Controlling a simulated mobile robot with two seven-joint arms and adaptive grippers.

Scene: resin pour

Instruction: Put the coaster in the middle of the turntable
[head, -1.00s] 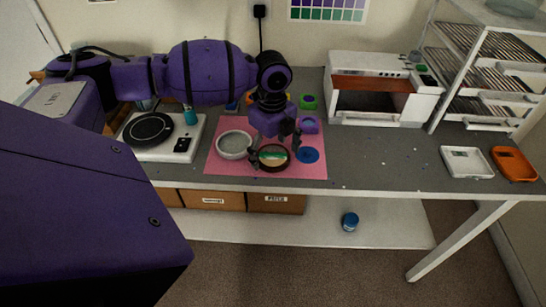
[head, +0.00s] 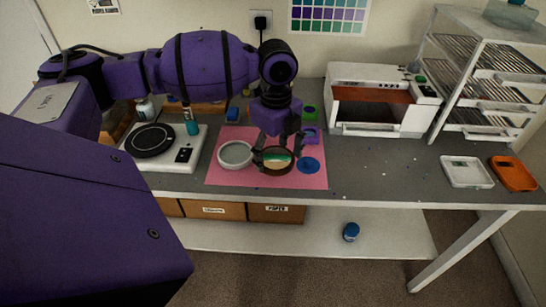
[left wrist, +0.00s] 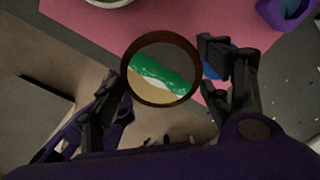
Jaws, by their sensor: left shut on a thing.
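The coaster (head: 276,166) is a round disc with a dark rim and a green, white and tan pattern. My left gripper (head: 274,156) is shut on it, with a finger on either side of the rim. In the left wrist view the coaster (left wrist: 160,88) sits between the two fingers (left wrist: 165,85). In the head view it appears over the pink mat; its exact height is hard to tell. The turntable (head: 150,140), a black disc on a white base with a small control panel, stands to the left with nothing on its disc. My right gripper is not in view.
A pale round dish (head: 235,154) stands between the coaster and the turntable on the pink mat (head: 222,178). A blue disc (head: 308,166) lies right of the coaster. A teal bottle (head: 192,125) stands by the turntable's back right. An open white oven (head: 385,100) is farther right.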

